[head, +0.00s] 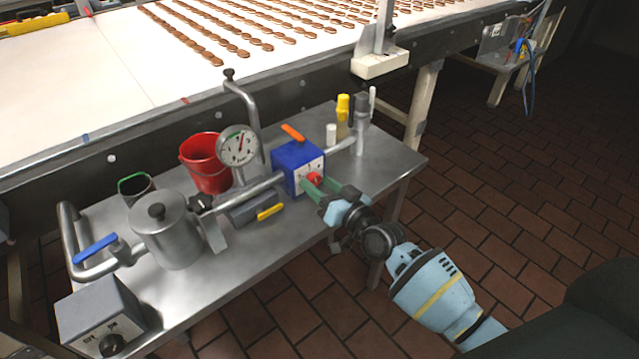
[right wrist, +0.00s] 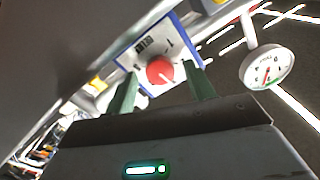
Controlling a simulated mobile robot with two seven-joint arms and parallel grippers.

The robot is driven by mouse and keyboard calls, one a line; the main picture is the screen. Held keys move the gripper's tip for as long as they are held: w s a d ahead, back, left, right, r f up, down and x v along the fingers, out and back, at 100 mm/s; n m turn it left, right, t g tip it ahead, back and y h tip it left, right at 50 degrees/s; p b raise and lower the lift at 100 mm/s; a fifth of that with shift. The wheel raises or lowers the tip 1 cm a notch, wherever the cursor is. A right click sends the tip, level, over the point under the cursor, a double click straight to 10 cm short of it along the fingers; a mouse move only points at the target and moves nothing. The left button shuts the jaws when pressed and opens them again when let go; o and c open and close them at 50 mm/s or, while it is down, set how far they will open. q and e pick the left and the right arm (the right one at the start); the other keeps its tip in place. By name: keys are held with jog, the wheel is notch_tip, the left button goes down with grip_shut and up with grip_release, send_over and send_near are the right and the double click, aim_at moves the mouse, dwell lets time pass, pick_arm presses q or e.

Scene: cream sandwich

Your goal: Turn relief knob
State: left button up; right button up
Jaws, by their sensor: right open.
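The relief knob is a red round knob (head: 314,179) on the white face of a blue box (head: 297,160) in the pipe line on the steel table. In the right wrist view the red knob (right wrist: 160,70) shows between and just beyond the fingertips, with a pale pointer mark on it. My right gripper (head: 326,188) is open, its green fingers pointing at the box face, one on each side of the knob. The same gripper shows in the right wrist view (right wrist: 163,84). I cannot tell whether the fingers touch the knob. My left gripper is not in view.
A pressure gauge (head: 238,146), a red bucket (head: 205,165), a steel pot (head: 167,236) and a grey switch box (head: 100,318) stand left of the blue box. A yellow-topped bottle (head: 342,108) is behind it. A conveyor (head: 120,65) with biscuits runs behind the table.

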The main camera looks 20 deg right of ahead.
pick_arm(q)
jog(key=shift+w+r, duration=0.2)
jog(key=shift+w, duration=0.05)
pick_arm(e)
jog(key=v, duration=0.7)
